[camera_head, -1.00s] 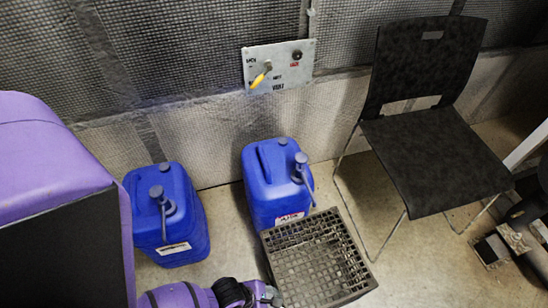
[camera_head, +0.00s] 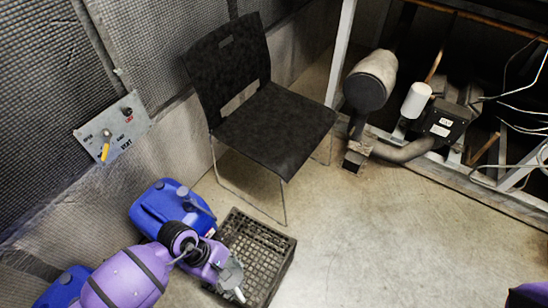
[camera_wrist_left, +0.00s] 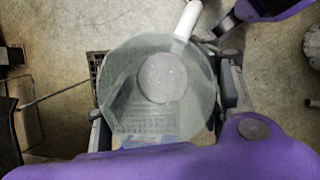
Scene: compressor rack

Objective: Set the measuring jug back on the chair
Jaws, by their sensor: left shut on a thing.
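The black chair (camera_head: 275,128) stands left of centre in the head view, its seat bare. Its dark edge (camera_wrist_left: 8,135) shows at the left of the left wrist view. My left gripper (camera_head: 218,265) is low in the head view, above the crate and in front of the chair. It is shut on the measuring jug (camera_head: 234,276), a clear grey vessel. In the left wrist view the jug (camera_wrist_left: 125,92) sits between the fingers, with its round base visible and a pale handle at the top. My right gripper is not clearly seen.
A grey plastic crate (camera_head: 262,238) lies on the floor before the chair. Blue canisters (camera_head: 165,205) stand by the wall, partly behind my left arm. A compressor rack with pipes (camera_head: 395,148) fills the right side. The floor at centre right is clear.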

